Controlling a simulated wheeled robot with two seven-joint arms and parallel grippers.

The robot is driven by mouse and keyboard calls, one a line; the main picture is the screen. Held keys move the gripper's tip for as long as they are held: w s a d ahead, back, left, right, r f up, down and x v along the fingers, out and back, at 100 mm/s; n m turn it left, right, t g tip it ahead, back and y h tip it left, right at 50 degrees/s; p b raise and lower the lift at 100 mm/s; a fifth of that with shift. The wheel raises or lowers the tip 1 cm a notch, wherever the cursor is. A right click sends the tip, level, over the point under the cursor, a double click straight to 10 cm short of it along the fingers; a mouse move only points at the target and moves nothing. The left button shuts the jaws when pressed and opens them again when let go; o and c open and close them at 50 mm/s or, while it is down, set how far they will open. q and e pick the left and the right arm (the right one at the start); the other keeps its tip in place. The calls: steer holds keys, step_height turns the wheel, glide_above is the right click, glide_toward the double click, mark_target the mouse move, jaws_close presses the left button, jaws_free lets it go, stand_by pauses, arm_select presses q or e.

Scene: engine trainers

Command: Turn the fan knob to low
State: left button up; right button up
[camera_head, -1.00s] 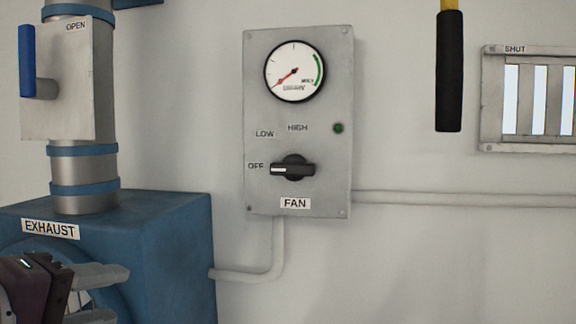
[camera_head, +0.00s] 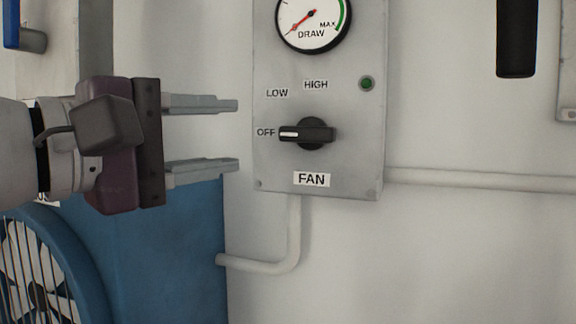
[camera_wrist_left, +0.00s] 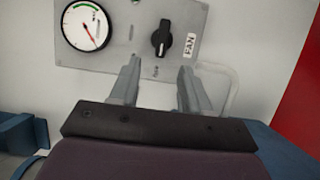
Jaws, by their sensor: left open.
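The black fan knob (camera_head: 308,132) sits on the grey fan panel (camera_head: 350,165), with its white mark pointing left at OFF. The LOW label (camera_head: 277,93) is up and left of the knob, and HIGH (camera_head: 316,85) is above it. My left gripper (camera_head: 238,134) is open and empty, left of the panel, its two fingers pointing right toward the knob and apart from it. In the left wrist view the knob (camera_wrist_left: 161,39) shows beyond and between the fingertips (camera_wrist_left: 160,62). My right gripper is not in view.
A draw gauge (camera_head: 312,18) and a dark green lamp (camera_head: 366,84) are on the panel above the knob. The blue exhaust housing (camera_head: 160,265) with a fan grille stands at lower left. A pipe (camera_head: 470,180) runs right along the wall. A black handle (camera_head: 516,40) hangs at upper right.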

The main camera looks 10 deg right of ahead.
mark_target(301, 136)
arm_select(q)
steer(key=p+x, duration=0.3)
steer(key=x, duration=0.8)
steer(key=shift+w+d+p, duration=0.2)
steer(key=shift+d+p, duration=0.1)
steer(key=shift+p, duration=0.05)
steer(key=shift+s+a+f, duration=0.1)
steer(key=shift+s+a, duration=0.05)
steer(key=shift+a, duration=0.05)
steer(key=shift+w+d+f, duration=0.1)
steer(key=shift+w+d, duration=0.2)
steer(key=shift+d, duration=0.1)
steer(key=c, duration=0.4)
steer(key=shift+s, duration=0.1)
jaws_close()
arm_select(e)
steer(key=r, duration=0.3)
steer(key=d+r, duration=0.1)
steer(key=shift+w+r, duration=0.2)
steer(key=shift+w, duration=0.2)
